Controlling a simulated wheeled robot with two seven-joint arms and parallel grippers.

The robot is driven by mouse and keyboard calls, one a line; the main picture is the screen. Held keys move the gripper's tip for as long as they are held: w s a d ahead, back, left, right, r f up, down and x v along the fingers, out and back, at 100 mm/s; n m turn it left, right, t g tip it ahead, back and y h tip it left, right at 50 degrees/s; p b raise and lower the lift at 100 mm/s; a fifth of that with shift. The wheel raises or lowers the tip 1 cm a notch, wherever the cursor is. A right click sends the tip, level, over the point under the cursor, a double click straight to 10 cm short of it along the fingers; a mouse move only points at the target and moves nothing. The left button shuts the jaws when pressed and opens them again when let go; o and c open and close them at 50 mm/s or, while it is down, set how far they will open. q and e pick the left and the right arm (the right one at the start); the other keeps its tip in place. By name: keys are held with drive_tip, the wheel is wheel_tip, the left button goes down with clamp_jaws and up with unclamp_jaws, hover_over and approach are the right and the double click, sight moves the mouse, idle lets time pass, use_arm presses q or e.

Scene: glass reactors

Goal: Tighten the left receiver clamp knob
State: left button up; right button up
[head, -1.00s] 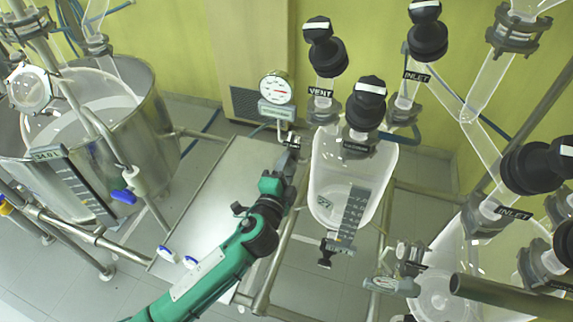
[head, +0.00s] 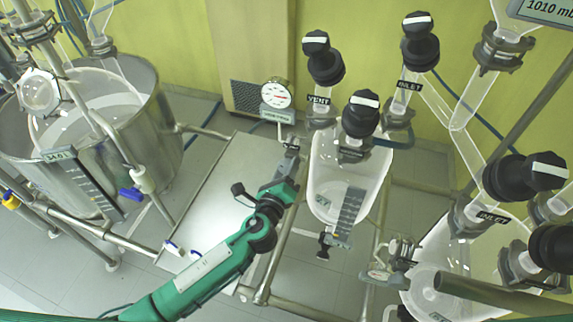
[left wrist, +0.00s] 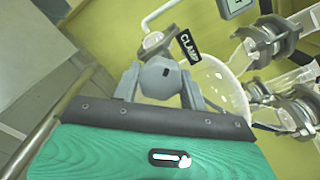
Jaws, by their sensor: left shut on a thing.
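The left receiver clamp knob (left wrist: 160,78) is a grey faceted knob with a dark slot, below a black CLAMP label (left wrist: 188,46) in the left wrist view. My left gripper (left wrist: 158,84) is shut on it, one finger on each side. In the head view my left gripper (head: 290,160) reaches up to the clamp just below the pressure gauge (head: 277,94); the knob itself is mostly hidden there by the gripper. The clear receiver vessel (head: 325,190) hangs just right of the gripper. My right gripper is not in view.
Black valve knobs (head: 361,114) top the glassware. A steel vat (head: 150,120) stands at the left. A flat metal tray (head: 205,195) lies below my left arm, and frame tubes (head: 272,265) run beside it. More glassware crowds the right.

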use_arm(q)
drive_tip(key=m+p, duration=0.2)
drive_tip(key=m, duration=0.3)
drive_tip(key=shift+m+p, duration=0.3)
drive_tip(key=shift+p, duration=0.1)
drive_tip(key=shift+f+m, duration=0.1)
drive_tip(key=shift+m, duration=0.8)
drive_tip(key=m, duration=0.2)
drive_tip(key=shift+m+p, duration=0.3)
drive_tip(key=shift+p, duration=0.1)
drive_tip(key=m, duration=0.3)
drive_tip(key=shift+a+f+m, duration=0.1)
drive_tip(key=shift+m, duration=0.3)
drive_tip(key=m, duration=0.3)
drive_tip(key=shift+m, duration=0.3)
drive_tip(key=m, duration=0.4)
drive_tip(key=shift+m, duration=1.6)
drive_tip(key=shift+a, duration=0.1)
